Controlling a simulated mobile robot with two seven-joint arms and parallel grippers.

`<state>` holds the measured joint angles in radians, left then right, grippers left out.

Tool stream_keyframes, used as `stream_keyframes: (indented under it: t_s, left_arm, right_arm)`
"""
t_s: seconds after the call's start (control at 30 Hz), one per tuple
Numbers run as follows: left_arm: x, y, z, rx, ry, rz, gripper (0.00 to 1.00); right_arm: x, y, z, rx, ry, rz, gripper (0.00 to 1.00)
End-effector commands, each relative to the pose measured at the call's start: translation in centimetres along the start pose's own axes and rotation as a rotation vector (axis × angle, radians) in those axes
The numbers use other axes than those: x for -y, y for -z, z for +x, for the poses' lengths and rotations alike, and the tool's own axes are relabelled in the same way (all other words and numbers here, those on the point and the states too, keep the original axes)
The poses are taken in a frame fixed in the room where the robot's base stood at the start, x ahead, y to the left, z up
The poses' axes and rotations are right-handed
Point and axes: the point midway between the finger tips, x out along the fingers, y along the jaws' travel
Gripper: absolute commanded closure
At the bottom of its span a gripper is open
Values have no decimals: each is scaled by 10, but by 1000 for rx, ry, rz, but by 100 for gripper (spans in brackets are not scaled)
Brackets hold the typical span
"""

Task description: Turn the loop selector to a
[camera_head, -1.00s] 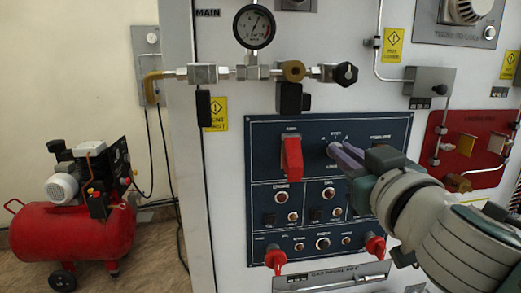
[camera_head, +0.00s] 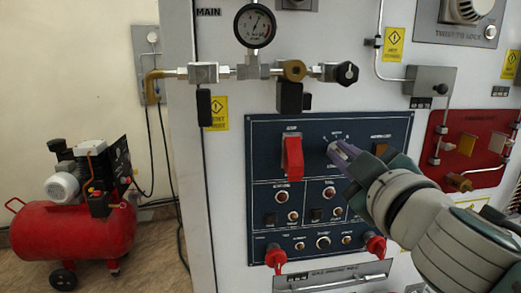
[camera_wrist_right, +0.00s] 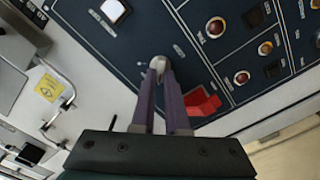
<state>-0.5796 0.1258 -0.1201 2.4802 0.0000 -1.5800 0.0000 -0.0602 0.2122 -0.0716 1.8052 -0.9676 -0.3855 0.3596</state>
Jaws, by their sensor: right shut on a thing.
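The loop selector (camera_head: 333,147) is a small knob on the upper right of the dark blue panel (camera_head: 262,150). Tiny labels around it are too small to read. My right gripper (camera_head: 340,153) comes in from the lower right, its purple fingers closed on the knob. In the right wrist view the pale, rounded selector knob (camera_wrist_right: 157,63) sits between the two fingertips of the right gripper (camera_wrist_right: 159,76). The fingers hide part of the knob, so I cannot tell which mark it points at. My left gripper is not in view.
A red switch cover (camera_head: 293,157) lies just left of the selector. Pipework with a gauge (camera_head: 255,26) runs above, and a red compressor (camera_head: 70,230) stands on the floor at left.

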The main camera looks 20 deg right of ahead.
Motion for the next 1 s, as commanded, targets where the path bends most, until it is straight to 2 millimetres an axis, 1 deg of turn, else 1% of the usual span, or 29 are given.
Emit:
stream_keyframes:
  t_s: [0.43,0.47,0.7,0.73,1.0]
  left_arm:
    - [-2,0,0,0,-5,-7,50]
    - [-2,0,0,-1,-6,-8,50]
    - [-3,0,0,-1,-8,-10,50]
    - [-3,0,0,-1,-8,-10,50]
    - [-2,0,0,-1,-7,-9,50]
  right_arm:
    - [-1,1,0,-2,-2,-12,100]
    - [-1,1,0,-2,-2,-12,87]
    - [0,1,0,-1,-1,-11,60]
    - [0,0,0,-1,-1,-11,58]
    - [0,0,-2,0,0,-11,58]
